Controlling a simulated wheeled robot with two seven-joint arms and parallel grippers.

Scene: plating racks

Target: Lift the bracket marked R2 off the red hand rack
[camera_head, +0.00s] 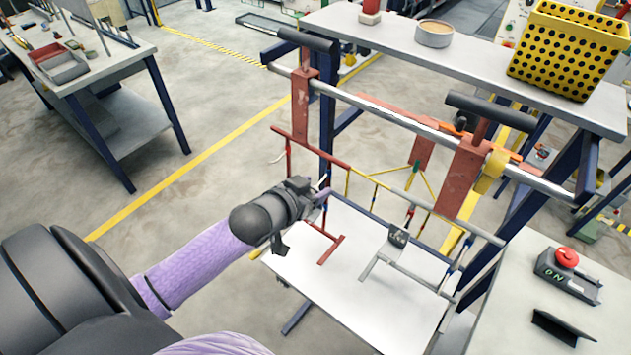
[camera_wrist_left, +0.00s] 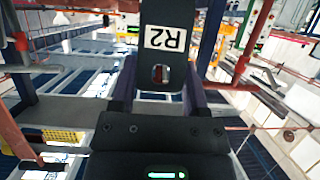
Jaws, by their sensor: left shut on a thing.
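The bracket marked R2 (camera_wrist_left: 166,57) is a dark plate with a white label and a slot. In the left wrist view it stands between my gripper's two fingers, with its label upside down. In the head view it is largely hidden at my gripper. My left gripper (camera_head: 322,196) is shut on it, beside the red hand rack (camera_head: 326,157), whose red bar and red lower frame show around the gripper. I cannot tell whether the bracket still touches the rack. My right gripper is in neither view.
Another dark bracket (camera_head: 398,236) is at the grey rack part, right of my gripper. A long metal rail (camera_head: 400,122) with red hangers spans above. A white low table (camera_head: 345,285) lies below. A control box with a red button (camera_head: 566,258) is at right.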

